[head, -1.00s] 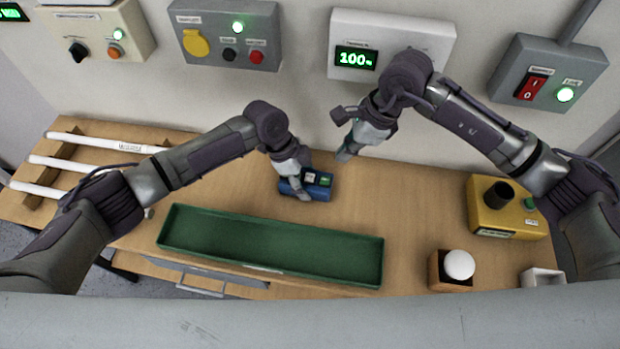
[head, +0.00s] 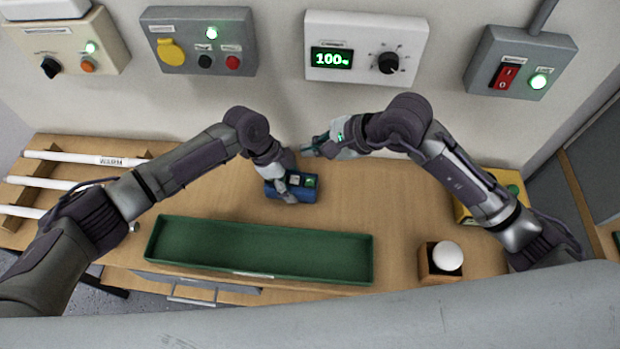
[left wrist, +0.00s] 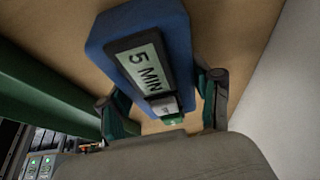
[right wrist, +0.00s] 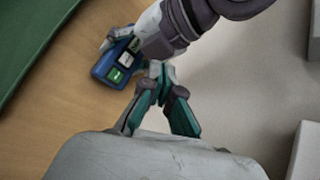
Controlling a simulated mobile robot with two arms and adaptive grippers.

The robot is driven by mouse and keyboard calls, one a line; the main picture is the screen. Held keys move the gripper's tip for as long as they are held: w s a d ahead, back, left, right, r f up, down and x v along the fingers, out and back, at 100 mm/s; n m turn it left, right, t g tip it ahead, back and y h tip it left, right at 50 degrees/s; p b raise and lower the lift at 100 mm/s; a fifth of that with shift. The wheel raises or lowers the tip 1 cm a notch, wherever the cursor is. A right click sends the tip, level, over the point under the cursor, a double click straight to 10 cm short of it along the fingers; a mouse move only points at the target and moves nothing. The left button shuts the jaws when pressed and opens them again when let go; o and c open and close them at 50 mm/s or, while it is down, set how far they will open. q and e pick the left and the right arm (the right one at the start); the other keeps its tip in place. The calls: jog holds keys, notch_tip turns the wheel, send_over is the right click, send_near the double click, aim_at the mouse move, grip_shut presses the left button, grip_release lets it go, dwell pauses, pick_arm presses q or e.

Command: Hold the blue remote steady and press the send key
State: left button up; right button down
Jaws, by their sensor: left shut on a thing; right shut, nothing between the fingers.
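The blue remote (head: 307,192) lies on the wooden table behind the green tray. It has a white key and a green key on top. My left gripper (head: 288,192) is shut on the remote. In the left wrist view the remote (left wrist: 180,30) shows a "5 MIN" label between the two fingers (left wrist: 165,115). My right gripper (head: 310,150) is shut and empty, up and behind the remote, apart from it. In the right wrist view the remote (right wrist: 108,75) shows its green key beyond the closed fingertips (right wrist: 160,80), with the left gripper over its far end.
The long green tray (head: 260,275) lies at the table's front. A wooden block with a white ball (head: 447,256) and a yellow box (head: 466,214) stand to the right. White tubes (head: 60,158) lie on a rack at left. Control boxes, one reading "100%" (head: 332,59), hang on the wall.

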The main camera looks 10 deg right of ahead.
send_near(299, 179)
jog(key=shift+w+r+x, duration=0.15)
jog(key=shift+w+x, duration=0.05)
jog(key=shift+x, duration=1.05)
jog(key=shift+w+r+x, duration=0.1)
jog(key=shift+w+x, duration=0.05)
jog(key=shift+x, duration=1.1)
jog(key=shift+f, duration=0.15)
jog(key=shift+f, duration=0.3)
jog(key=shift+f, duration=0.45)
jog(key=shift+r, duration=0.9)
jog(key=shift+r, duration=2.5)
